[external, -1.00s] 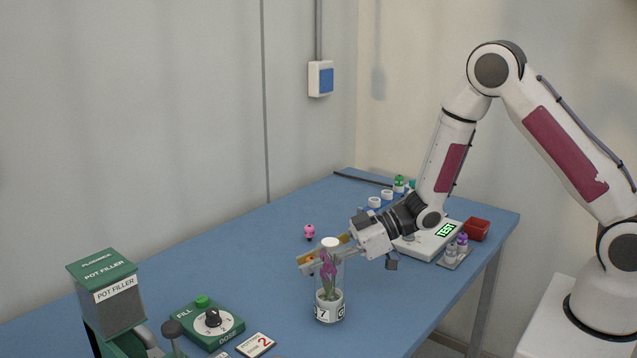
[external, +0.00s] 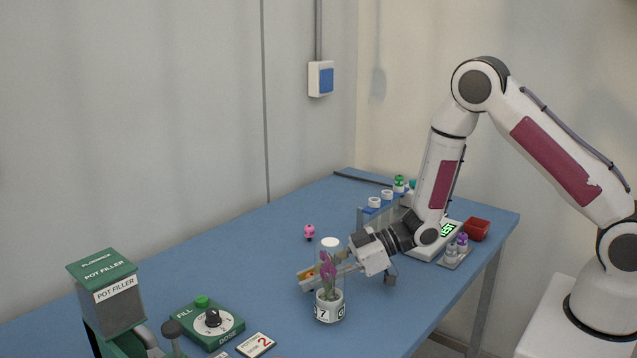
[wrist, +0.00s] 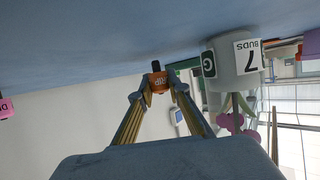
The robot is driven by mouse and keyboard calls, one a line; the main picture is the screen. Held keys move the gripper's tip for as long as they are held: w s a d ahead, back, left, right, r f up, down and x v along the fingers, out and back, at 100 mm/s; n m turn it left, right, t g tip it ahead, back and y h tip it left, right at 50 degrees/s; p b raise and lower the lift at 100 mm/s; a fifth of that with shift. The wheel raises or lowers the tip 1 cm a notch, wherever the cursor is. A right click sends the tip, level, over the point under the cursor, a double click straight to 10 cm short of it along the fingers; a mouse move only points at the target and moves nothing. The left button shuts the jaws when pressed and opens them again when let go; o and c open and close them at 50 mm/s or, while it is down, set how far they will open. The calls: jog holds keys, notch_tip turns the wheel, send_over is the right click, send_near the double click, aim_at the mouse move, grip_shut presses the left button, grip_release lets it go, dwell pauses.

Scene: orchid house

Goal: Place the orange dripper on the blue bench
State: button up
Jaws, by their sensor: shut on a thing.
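The orange dripper (wrist: 159,84) is between the fingertips of my gripper (wrist: 158,92), which is shut on it. In the wrist view its dark tip points towards the blue bench (wrist: 90,35), which fills the top of that upside-down picture. I cannot tell whether the tip touches the bench. In the external view my gripper (external: 310,279) is low over the blue bench (external: 270,245), behind a potted orchid, and the dripper is mostly hidden there by the fingers and the plant.
The orchid pot (external: 329,308), labelled 7, stands right beside my gripper. A pink dripper (external: 309,232) stands behind. A green dose box (external: 208,322) and pot filler (external: 108,295) are at front left. A scale (external: 432,243) and red bin (external: 477,229) are at right.

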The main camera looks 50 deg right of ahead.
jog(key=shift+f, duration=0.25)
jog(key=shift+f, duration=0.15)
jog(key=o, duration=0.8)
jog(key=shift+d+r, duration=0.1)
jog(key=shift+r, duration=0.1)
jog(key=v, duration=1.1)
jog(key=shift+s+d+r, duration=0.1)
jog(key=shift+s+d, duration=0.15)
jog(key=shift+s, duration=0.1)
dwell(0.3)
